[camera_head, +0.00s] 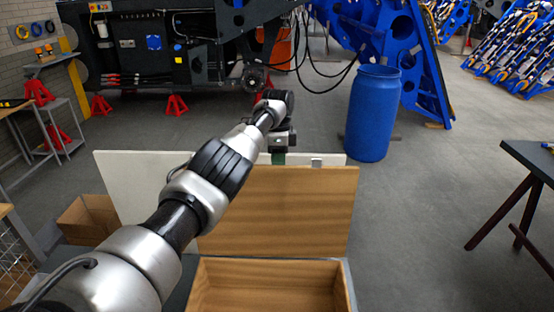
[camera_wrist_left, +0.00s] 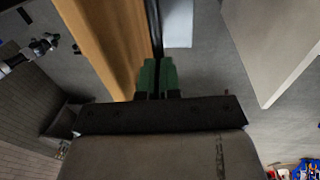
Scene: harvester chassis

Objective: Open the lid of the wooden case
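The wooden case (camera_head: 345,284) stands open at the bottom centre of the head view, its visible inside empty. Its wooden lid (camera_head: 300,205) stands up behind the box, with a small light metal piece (camera_head: 316,162) on its top edge. My left arm reaches across in front of the lid. My left gripper (camera_head: 278,158) is at the lid's top edge, its green fingertips partly hidden behind it. In the left wrist view the green fingers (camera_wrist_left: 157,77) are close together beside the wooden lid (camera_wrist_left: 95,35), with nothing clearly seen between them. My right gripper is out of view.
A white panel (camera_head: 125,185) stands behind the lid. A cardboard box (camera_head: 88,218) is to the left. A blue barrel (camera_head: 372,115) stands behind on the right, and a dark table (camera_head: 530,155) is at the right edge. Floor right of the case is clear.

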